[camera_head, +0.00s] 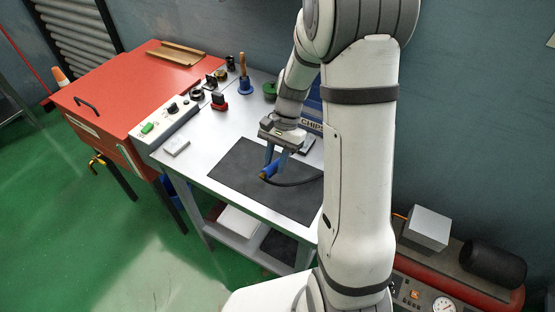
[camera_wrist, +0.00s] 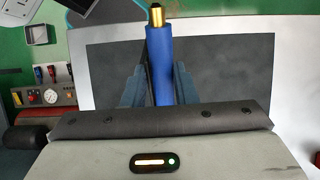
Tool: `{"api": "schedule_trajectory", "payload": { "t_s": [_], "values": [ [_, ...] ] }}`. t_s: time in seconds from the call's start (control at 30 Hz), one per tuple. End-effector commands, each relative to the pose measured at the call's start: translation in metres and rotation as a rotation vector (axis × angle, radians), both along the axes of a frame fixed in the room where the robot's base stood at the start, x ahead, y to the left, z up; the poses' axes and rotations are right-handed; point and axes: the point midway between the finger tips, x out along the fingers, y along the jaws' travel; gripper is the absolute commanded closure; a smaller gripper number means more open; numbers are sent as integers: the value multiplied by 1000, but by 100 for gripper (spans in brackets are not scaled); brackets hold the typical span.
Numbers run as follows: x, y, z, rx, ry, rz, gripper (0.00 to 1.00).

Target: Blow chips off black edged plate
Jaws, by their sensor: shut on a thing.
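My gripper (camera_head: 274,154) is shut on a blue air nozzle (camera_head: 268,171) with a brass tip. In the wrist view the nozzle (camera_wrist: 160,65) stands between my two fingers (camera_wrist: 158,80), its tip toward the top. A dark hose (camera_head: 298,183) runs from it to the right, then behind my arm. The nozzle is over a dark mat (camera_head: 240,172) on the grey table; the mat (camera_wrist: 225,65) fills much of the wrist view. I cannot make out a black-edged plate or any chips. A blue bin marked CHIP (camera_head: 312,126) is partly hidden by my arm.
A small pale block (camera_head: 176,146) and a control box with a green button (camera_head: 147,128) are at the table's left. Small fixtures and a wooden-handled tool (camera_head: 243,80) stand at the back. A red bench (camera_head: 125,90) adjoins; a red compressor (camera_head: 460,290) is at right.

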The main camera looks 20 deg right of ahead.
Motion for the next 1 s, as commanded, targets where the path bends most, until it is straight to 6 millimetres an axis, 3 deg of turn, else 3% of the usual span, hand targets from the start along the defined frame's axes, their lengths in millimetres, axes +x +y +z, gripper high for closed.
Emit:
{"api": "schedule_trajectory", "payload": {
  "t_s": [1.0],
  "values": [
    [-11,-10,0,0,0,1,100]
  ]
}}
